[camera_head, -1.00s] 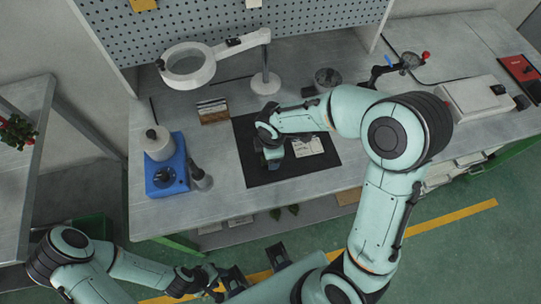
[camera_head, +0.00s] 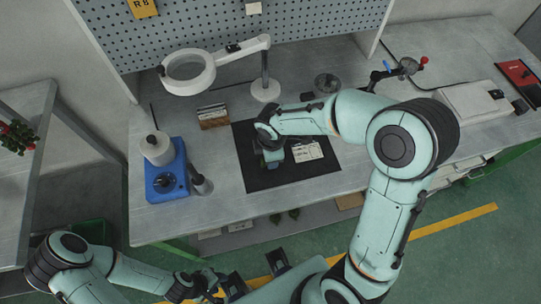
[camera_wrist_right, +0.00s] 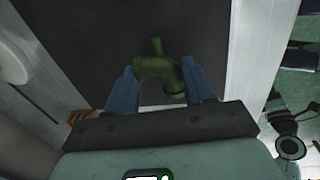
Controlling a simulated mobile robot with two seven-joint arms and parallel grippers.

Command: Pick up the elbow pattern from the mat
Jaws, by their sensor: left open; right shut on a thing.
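The green elbow pattern (camera_wrist_right: 158,68) shows in the right wrist view between the two blue fingers of my right gripper (camera_wrist_right: 160,76), which is shut on it. The dark mat (camera_wrist_right: 90,45) lies beyond it; I cannot tell whether the pattern touches the mat. In the head view my right gripper (camera_head: 271,155) points down over the left part of the mat (camera_head: 253,182), and the pattern is mostly hidden there. My left gripper (camera_head: 257,271) is open and empty at the bottom of the head view, in front of the bench and away from the mat.
A white card (camera_head: 308,151) lies on the mat just right of the right gripper. A magnifier lamp (camera_head: 188,72) stands behind. A blue device (camera_head: 160,184) stands left. The bench's front strip is clear.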

